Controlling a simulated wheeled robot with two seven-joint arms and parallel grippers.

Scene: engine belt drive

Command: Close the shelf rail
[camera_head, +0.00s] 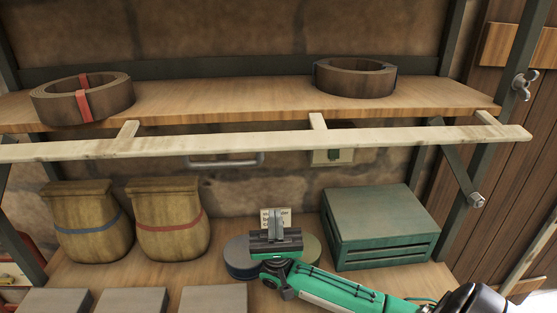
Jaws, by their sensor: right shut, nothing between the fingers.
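The shelf rail (262,142) is a pale wooden bar running across the view in front of the upper shelf (225,102). It shows a little below the shelf's front edge, with short pale wooden pieces between the two. My right gripper (275,219) is below the rail, in front of the lower shelf. Its fingers point up, are together and hold nothing. My left gripper does not show.
Two dark belt rolls (355,78) (52,106) lie on the upper shelf. Below are two sacks (168,222), a green crate (385,219), round discs (240,262) and grey blocks (213,299).

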